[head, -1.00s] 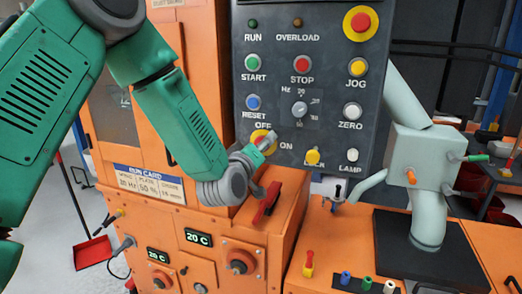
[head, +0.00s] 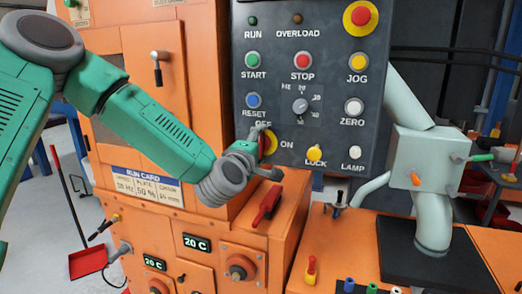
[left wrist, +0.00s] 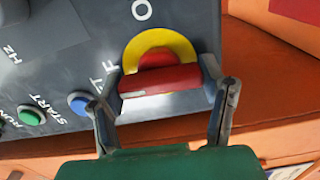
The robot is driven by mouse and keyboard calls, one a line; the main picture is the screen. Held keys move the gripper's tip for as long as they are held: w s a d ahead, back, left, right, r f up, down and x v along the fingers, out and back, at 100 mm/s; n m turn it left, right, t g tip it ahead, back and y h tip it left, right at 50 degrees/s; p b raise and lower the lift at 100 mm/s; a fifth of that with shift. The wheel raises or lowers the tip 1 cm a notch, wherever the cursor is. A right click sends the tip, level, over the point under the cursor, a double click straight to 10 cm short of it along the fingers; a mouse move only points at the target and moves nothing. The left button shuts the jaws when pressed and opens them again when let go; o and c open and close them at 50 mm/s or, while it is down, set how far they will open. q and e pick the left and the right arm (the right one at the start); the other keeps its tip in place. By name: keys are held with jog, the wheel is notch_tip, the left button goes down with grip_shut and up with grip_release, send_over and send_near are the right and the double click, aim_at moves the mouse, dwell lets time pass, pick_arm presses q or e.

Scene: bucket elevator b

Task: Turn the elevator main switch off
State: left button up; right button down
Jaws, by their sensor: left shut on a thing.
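The main switch has a red handle (head: 266,144) on a yellow disc (head: 271,139), low on the grey control panel, between the OFF and ON labels. In the left wrist view, the red handle (left wrist: 160,82) lies across the yellow disc (left wrist: 140,46). Its end with a pale mark is beside the OFF lettering. My left gripper (head: 268,152) is at the switch, its fingers at the two ends of the handle. In the left wrist view, my left gripper (left wrist: 164,78) is shut on the handle. The gripper partly hides the switch in the head view. My right gripper is not in view.
The grey panel (head: 325,100) carries several buttons around the switch, including RESET (head: 253,114) and LOCK (head: 315,152). Orange cabinet doors stand behind my left arm.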

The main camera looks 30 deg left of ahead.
pick_arm(q)
jog(key=shift+a+f+n, duration=0.1)
jog(key=shift+f+n, duration=0.1)
jog(key=shift+n, duration=0.2)
jog(key=o, duration=1.1)
jog(key=shift+s, duration=0.1)
jog(key=shift+a, duration=0.15)
jog(key=v, duration=0.7)
jog(key=shift+s+f, duration=0.1)
jog(key=shift+s, duration=0.1)
